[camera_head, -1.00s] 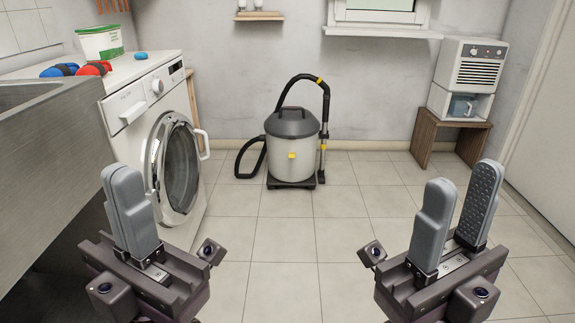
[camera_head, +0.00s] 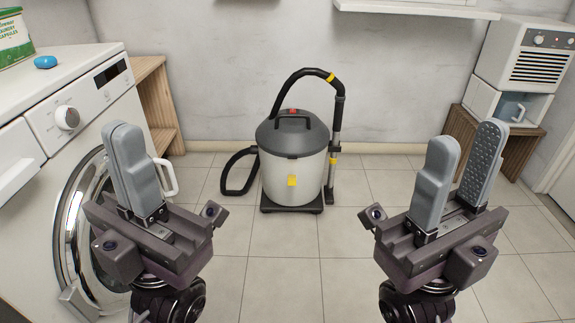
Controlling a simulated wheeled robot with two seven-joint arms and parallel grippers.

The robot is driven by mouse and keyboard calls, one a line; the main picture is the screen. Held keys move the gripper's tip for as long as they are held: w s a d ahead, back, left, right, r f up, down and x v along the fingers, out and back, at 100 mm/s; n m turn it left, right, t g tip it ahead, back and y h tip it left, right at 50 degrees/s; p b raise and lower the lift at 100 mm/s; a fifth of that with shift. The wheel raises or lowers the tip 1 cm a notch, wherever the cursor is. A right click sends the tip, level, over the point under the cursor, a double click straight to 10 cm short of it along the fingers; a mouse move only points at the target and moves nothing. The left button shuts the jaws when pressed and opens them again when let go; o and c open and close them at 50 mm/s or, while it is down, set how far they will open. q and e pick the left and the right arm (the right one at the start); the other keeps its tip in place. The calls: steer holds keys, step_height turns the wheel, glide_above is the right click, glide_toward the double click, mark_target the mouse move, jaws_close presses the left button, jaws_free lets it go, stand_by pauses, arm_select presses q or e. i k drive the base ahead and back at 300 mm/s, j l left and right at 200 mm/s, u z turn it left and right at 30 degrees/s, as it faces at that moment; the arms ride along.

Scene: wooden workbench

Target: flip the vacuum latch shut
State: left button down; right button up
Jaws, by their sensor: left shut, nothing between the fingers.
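The vacuum (camera_head: 290,165) stands upright on the tiled floor near the back wall, with a grey body, dark lid and black wheeled base.
A black hose (camera_head: 283,92) arches over the vacuum. A wooden stand (camera_head: 515,150) with a white appliance (camera_head: 525,55) is at the back right. The floor between is clear.

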mark_target(292, 178)
steer(key=i, duration=1.45)
